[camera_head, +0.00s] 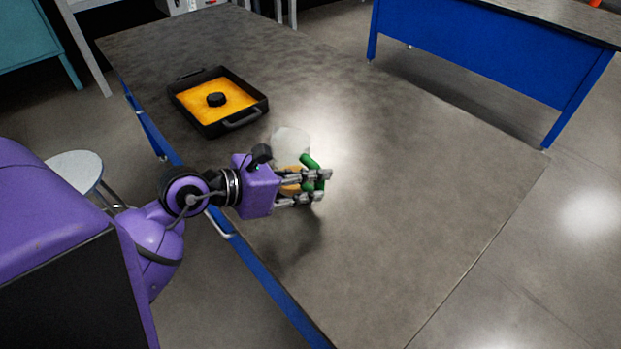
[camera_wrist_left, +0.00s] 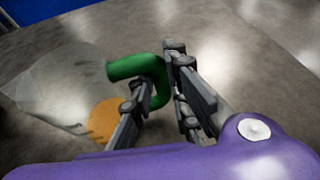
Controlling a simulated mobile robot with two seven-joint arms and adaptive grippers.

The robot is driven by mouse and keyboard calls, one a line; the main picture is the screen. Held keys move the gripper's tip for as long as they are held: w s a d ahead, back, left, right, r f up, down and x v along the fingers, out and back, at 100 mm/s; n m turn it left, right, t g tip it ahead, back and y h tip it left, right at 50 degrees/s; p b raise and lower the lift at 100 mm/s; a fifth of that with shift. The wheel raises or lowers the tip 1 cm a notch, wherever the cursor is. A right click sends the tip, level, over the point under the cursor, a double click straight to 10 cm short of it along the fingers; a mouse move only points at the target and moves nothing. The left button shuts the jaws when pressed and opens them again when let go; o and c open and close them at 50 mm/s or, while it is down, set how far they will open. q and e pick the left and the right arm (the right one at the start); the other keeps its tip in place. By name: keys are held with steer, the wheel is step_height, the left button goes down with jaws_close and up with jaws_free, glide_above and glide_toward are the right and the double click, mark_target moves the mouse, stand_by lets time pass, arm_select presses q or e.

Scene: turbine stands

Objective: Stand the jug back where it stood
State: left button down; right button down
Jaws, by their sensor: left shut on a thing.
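The jug (camera_head: 291,141) is clear with a green handle and some orange at its lower part. In the head view it is partly hidden behind my left gripper (camera_head: 326,184). The gripper is shut on the green handle (camera_head: 309,161). In the left wrist view the jug (camera_wrist_left: 62,88) looks tilted, and its green handle (camera_wrist_left: 138,66) lies between the fingers of my left gripper (camera_wrist_left: 158,92). I cannot tell for sure whether the jug touches the table. My right gripper is not in view.
A grey table (camera_head: 420,200) with a blue frame is under the arm, mostly clear to the right. A black tray (camera_head: 246,117) with an orange inside and a black round thing (camera_head: 216,99) stands farther back. A stool (camera_head: 75,168) is at left.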

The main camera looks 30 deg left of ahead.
arm_select(q)
steer(key=shift+f, duration=0.35)
steer(key=c, duration=1.6)
jaws_free()
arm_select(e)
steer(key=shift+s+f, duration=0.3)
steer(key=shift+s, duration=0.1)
arm_select(q)
steer(key=shift+o, duration=0.8)
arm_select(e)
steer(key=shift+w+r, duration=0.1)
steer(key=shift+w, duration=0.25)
arm_select(q)
steer(key=p+v, duration=0.1)
steer(key=v, duration=0.6)
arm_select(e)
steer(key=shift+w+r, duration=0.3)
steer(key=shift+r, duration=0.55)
arm_select(q)
steer(key=shift+d+r, duration=0.1)
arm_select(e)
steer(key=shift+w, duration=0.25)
